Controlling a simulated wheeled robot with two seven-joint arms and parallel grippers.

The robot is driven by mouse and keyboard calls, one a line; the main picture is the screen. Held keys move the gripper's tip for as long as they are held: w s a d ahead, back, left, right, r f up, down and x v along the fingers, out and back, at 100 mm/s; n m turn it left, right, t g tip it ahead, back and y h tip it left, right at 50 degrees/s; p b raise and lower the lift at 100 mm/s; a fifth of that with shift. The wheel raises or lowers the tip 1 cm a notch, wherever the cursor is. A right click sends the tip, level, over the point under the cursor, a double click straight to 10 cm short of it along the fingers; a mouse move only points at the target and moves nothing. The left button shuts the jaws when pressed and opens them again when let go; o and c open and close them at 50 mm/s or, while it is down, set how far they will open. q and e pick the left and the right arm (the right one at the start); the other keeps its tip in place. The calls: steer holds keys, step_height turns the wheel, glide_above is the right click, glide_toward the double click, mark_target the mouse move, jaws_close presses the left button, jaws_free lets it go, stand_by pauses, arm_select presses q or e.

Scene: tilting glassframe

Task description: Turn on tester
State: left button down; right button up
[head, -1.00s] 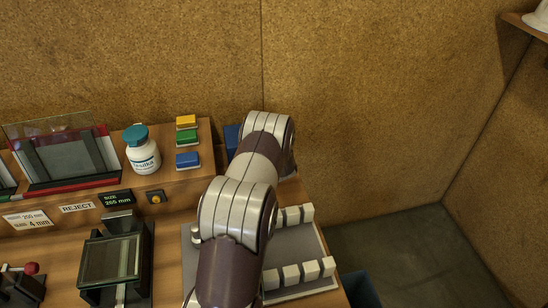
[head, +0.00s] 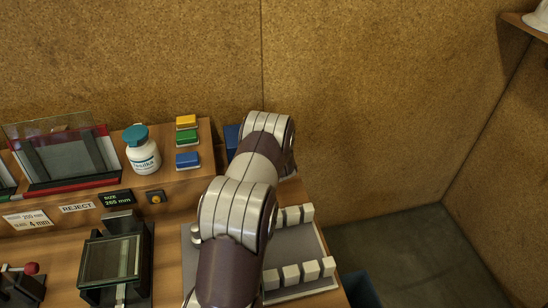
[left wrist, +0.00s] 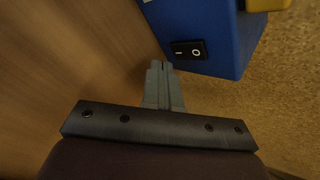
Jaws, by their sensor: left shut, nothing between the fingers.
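A blue box, apparently the tester (left wrist: 205,28), fills the top of the left wrist view. A black rocker switch (left wrist: 188,50) marked "I" and "O" is on its side. My left gripper (left wrist: 160,66) is shut and empty. Its fingertips are close below and left of the switch; I cannot tell whether they touch the box. In the head view only a blue part of the box (head: 231,138) shows behind my arm, and the gripper is hidden. My right gripper is not in view.
A white bottle (head: 143,155) and yellow, green and blue blocks (head: 187,140) stand on the shelf. A glass-topped fixture (head: 112,260) and a rack of white blocks (head: 300,275) are on the bench. A cork wall (head: 380,100) rises behind.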

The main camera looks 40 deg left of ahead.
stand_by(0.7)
arm_select(q)
steer(key=shift+w+a+p, duration=0.15)
steer(key=shift+a+p, duration=0.1)
steer(key=shift+p, duration=0.05)
steer(key=shift+w+a, duration=0.1)
steer(key=shift+w+a+f, duration=0.1)
steer(key=shift+w+a, duration=0.1)
steer(key=shift+a, duration=0.05)
stand_by(0.6)
steer(key=shift+s+d, duration=0.1)
steer(key=shift+s+d+p, duration=0.25)
steer(key=shift+d+p, duration=0.05)
steer(key=shift+p, duration=0.25)
steer(key=shift+s+d, duration=0.15)
steer(key=shift+d, duration=0.1)
